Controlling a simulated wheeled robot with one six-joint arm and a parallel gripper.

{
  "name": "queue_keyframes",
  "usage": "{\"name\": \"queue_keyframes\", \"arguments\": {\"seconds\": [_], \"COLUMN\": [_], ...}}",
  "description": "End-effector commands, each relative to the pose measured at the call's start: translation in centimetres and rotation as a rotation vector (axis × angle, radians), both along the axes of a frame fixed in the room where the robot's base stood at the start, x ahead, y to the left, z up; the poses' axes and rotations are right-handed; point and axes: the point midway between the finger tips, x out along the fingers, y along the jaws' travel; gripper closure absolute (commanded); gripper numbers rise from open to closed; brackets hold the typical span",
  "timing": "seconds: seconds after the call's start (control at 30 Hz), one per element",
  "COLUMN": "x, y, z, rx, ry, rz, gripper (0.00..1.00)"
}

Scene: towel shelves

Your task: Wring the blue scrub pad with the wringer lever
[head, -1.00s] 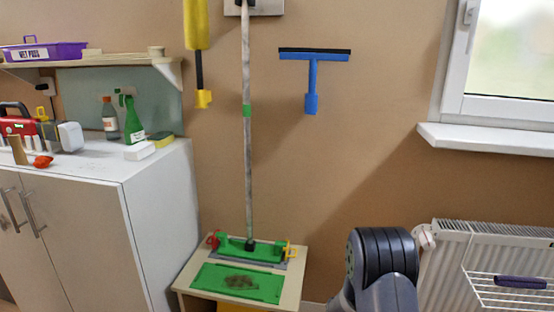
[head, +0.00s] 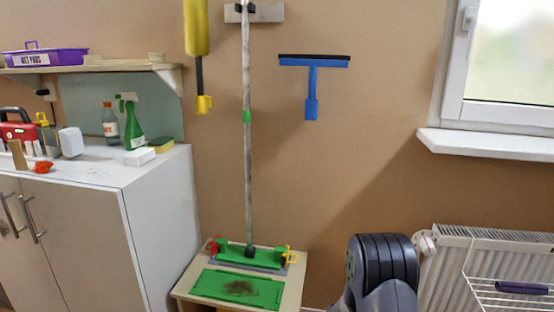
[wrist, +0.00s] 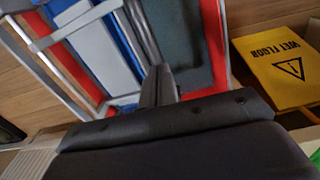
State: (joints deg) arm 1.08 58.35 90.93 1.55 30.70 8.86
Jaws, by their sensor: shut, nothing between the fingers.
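My gripper (wrist: 158,84) shows in the wrist view with its dark fingers shut together and nothing between them. It points toward a metal-framed thing (wrist: 68,24) with red, white, blue and dark grey parts; I cannot tell whether it touches it. A narrow blue strip (wrist: 122,42) lies among these parts, but I cannot tell whether it is the blue scrub pad. I cannot make out the wringer lever in either view. In the head view only a dark part of my arm shows at the lower right; my gripper is outside that view.
A mop (head: 247,120) stands upright on a low wooden stand (head: 292,290) by a green pad (head: 212,283). A white cabinet (head: 155,215) with bottles is at left, a radiator (head: 460,250) and rack (head: 500,293) at right. The wrist view shows a yellow wet-floor sign (wrist: 278,62).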

Motion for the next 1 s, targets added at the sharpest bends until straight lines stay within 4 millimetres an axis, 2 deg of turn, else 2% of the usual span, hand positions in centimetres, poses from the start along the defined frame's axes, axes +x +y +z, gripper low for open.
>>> {"name": "queue_keyframes", "arguments": {"seconds": [0.5, 1.0], "x": [0.0, 0.0], "y": [0.0, 0.0], "z": [-0.1, -1.5], "rx": [0.0, 0.0], "ry": [0.0, 0.0], "rz": [0.0, 0.0], "gripper": [1.0, 1.0]}}
